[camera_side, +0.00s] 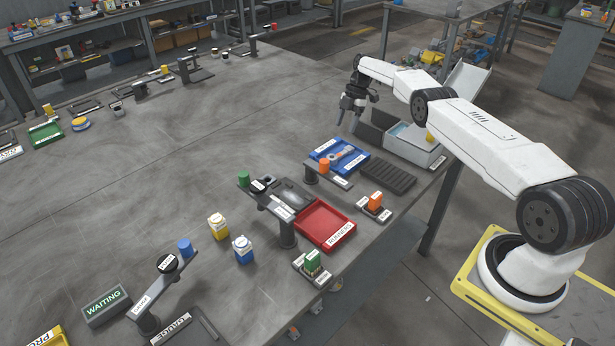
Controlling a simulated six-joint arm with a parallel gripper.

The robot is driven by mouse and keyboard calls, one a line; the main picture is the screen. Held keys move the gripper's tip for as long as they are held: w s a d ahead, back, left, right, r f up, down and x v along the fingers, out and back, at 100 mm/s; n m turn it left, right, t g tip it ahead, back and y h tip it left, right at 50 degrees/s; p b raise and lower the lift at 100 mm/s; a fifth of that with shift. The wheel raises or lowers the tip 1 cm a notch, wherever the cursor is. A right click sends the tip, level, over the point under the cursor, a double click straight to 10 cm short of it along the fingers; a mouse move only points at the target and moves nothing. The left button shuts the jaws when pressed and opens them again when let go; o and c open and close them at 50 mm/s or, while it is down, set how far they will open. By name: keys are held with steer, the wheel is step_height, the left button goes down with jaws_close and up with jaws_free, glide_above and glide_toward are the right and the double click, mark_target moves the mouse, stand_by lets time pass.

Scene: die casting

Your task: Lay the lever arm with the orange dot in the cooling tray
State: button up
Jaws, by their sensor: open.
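My gripper (351,114) is open and points down near the table's back right edge, beyond the blue tray. Nothing shows between its fingers. A blue tray (321,153) with white labels lies on the table; I cannot read the labels. A small grey part with an orange spot (340,154) lies in this tray. It may be the lever arm with the orange dot, but it is too small to be sure. A dark ribbed rack (388,177) lies flat just right of the blue tray and looks empty. I cannot tell which container is the cooling tray.
A grey bin with light blue inside (415,146) stands behind the rack, below my arm. A red tray (322,222), a grey die block (290,196) and posts with coloured knobs stand nearer. Small yellow (217,227) and blue (242,250) containers stand left. The table's middle is clear.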

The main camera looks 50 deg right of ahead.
steer(key=shift+d+r, duration=0.1)
steer(key=shift+r, duration=0.1)
stand_by(0.6)
steer(key=s+a+r+m+h, duration=0.2)
steer(key=a+r+m, duration=0.3)
steer(key=a, duration=0.3)
steer(key=s+a+r+m+h, duration=0.1)
steer(key=a+r+m, duration=0.35)
steer(key=a, duration=0.25)
steer(key=s+a+m+t, duration=0.1)
steer(key=s+a, duration=0.3)
steer(key=s, duration=0.4)
steer(key=s+a+m+h, duration=0.1)
steer(key=s+a+m, duration=0.3)
steer(key=s, duration=0.5)
steer(key=s+a+m+t, duration=0.1)
steer(key=s+a+m, duration=0.2)
steer(key=s, duration=0.5)
steer(key=shift+s+a+r+t, duration=0.2)
steer(key=shift+a+r+t, duration=0.1)
steer(key=shift+a, duration=0.3)
